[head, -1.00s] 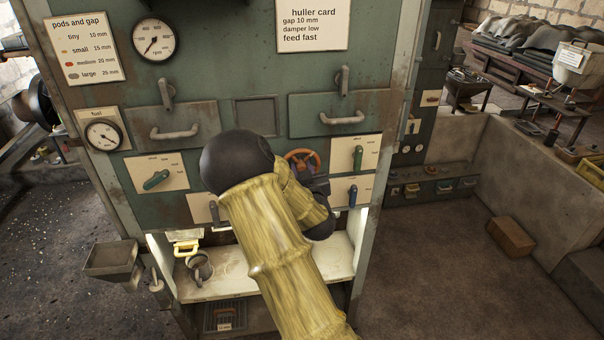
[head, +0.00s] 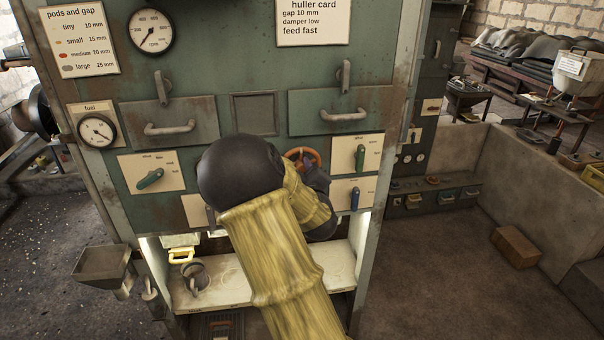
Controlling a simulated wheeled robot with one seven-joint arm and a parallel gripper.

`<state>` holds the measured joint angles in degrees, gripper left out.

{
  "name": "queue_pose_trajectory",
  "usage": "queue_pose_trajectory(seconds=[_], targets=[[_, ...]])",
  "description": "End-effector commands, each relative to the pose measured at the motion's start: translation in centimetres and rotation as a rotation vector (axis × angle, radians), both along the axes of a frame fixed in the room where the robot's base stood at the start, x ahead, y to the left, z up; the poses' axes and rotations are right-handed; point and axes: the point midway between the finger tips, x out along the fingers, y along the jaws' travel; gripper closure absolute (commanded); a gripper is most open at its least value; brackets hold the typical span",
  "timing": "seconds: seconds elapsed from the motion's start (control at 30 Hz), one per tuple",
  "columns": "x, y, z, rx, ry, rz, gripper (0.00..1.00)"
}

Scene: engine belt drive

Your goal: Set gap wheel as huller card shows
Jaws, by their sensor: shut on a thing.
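The huller card (head: 313,22) is at the top of the green machine front and reads gap 10 mm, damper low, feed fast. The orange gap wheel (head: 314,153) sits on the panel right of centre, and only its upper rim shows. My gripper (head: 314,175) is at the wheel and shut on it. My arm hides the lower part of the wheel, the fingertips and any scale or pointer near it, so I cannot read the wheel's setting.
A pods and gap chart (head: 79,40) hangs at the upper left. Green-handled (head: 360,156) and blue-handled (head: 354,198) levers are close right of the wheel. A white shelf (head: 235,285) with a metal cup (head: 196,276) lies below. The floor at right is mostly clear, with one brown box (head: 515,246).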

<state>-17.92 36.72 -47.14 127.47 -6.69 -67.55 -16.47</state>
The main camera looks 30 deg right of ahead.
Motion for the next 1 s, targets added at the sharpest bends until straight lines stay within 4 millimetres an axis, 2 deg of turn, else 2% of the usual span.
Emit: queue_pose_trajectory(seconds=[0.4, 0.43, 0.47, 0.5, 0.83, 1.0], targets=[[0.0, 0.0, 0.0, -0.013, 0.005, 0.001, 0.95], [0.0, 0.0, 0.0, -0.013, 0.005, 0.001, 0.70], [0.0, 0.0, 0.0, -0.013, 0.005, 0.001, 0.64], [0.0, 0.0, 0.0, -0.013, 0.005, 0.001, 0.63], [-0.2, 0.1, 0.0, -0.012, 0.003, 0.000, 0.63], [-1.7, 0.5, -0.1, -0.011, 0.002, 0.001, 0.63]])
